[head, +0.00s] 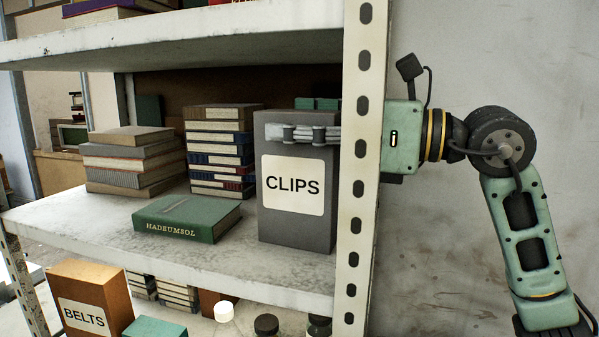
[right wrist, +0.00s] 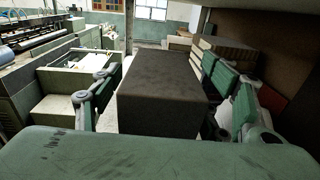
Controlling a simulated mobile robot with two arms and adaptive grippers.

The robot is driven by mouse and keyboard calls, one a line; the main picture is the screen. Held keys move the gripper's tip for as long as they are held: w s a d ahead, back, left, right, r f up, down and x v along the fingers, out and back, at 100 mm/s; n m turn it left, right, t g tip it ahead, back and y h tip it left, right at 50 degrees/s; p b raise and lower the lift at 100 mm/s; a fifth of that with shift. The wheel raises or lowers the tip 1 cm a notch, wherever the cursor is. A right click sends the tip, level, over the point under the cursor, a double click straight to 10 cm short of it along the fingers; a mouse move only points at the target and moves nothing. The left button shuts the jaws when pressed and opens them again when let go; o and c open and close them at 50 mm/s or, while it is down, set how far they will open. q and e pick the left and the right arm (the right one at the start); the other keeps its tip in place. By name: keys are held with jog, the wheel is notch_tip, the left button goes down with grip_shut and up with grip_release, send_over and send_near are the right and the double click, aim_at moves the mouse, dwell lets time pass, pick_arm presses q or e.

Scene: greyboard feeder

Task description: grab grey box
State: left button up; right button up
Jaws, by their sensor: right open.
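The grey box (head: 297,225), with a white label reading "CLIPS", stands upright on the middle shelf beside the right-hand post. My right gripper (head: 290,118) reaches in from the right past the post. One finger lies across the front of the box above its label, and a green part shows behind the box's top. In the right wrist view the box (right wrist: 160,90) stands between the two spread fingers of the gripper (right wrist: 158,68). I cannot tell whether either finger touches it. My left gripper is not in view.
A green book (head: 187,217) lies left of the box. Book stacks (head: 130,165) and (head: 220,150) stand behind it. The perforated metal post (head: 357,170) stands close to my right arm. An orange "BELTS" box (head: 95,290) is on the shelf below.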

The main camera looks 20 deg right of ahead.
grip_shut()
dwell(0.6)
